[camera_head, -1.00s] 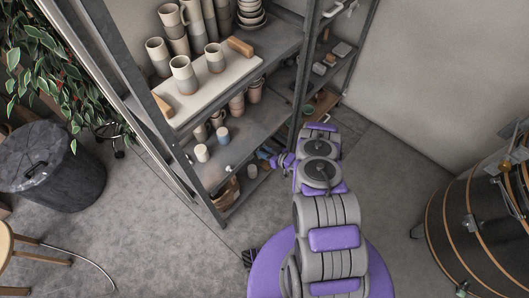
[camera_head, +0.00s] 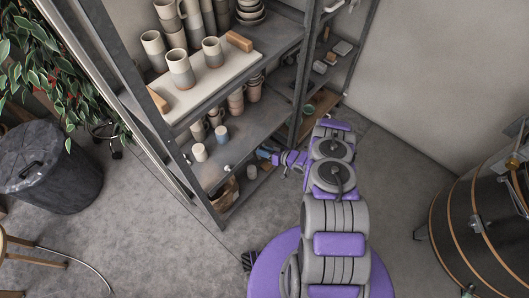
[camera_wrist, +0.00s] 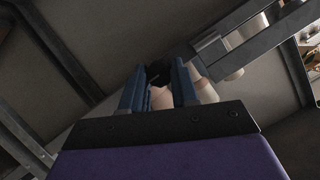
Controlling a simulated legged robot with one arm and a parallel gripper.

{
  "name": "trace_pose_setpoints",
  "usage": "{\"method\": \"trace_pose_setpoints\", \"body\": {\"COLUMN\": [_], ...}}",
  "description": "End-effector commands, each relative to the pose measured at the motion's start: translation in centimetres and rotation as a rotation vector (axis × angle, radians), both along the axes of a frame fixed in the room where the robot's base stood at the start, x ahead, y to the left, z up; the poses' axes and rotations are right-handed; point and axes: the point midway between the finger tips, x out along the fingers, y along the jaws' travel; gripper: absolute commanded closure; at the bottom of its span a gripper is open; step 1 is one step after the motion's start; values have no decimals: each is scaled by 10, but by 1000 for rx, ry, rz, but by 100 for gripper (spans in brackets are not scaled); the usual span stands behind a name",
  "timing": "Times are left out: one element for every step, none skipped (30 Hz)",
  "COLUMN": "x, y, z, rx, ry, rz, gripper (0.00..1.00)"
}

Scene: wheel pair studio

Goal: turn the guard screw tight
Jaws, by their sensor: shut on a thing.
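My gripper (camera_wrist: 157,88) shows in the wrist view with its two dark blue fingers upright. They are shut on a small dark, rounded piece (camera_wrist: 158,72), which appears to be the guard screw's head; its shape is mostly hidden. A pale beige surface shows between the fingers below it. In the head view my gripper (camera_head: 267,155) is at the low front of the shelf unit, beside its upright. The screw cannot be made out there, and how far it is turned in cannot be told.
The grey metal shelf unit (camera_head: 205,112) carries several cups and a pale board (camera_head: 208,90). A white cup (camera_wrist: 205,92) is close to the right finger. A dark bin (camera_head: 52,165) and plant are at left; a banded drum (camera_head: 480,235) is at right. Floor between is clear.

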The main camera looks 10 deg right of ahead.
Motion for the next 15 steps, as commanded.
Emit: {"method": "trace_pose_setpoints", "body": {"x": [2,2,2,2,2,2,2,2,2,2,2,2,2,2,2], "y": [-1,-1,-1,-1,-1,-1,-1,-1,-1,-2,-2,-2,-3,-2,-3], "z": [1,1,1,1,1,1,1,1,1,1,1,1,0,0,0], "rx": [2,4,4,5,4,5,5,5,5,7,12,26,41,59,86], "ry": [-2,0,1,1,1,0,1,0,0,1,5,14,25,39,58], "rz": [-3,-2,-3,-3,-3,-3,-3,-3,-3,-3,-3,-4,-4,-4,-4], "gripper": [100,100,100,100,100,100,100,100,100,100,100,100,100,100,100]}}
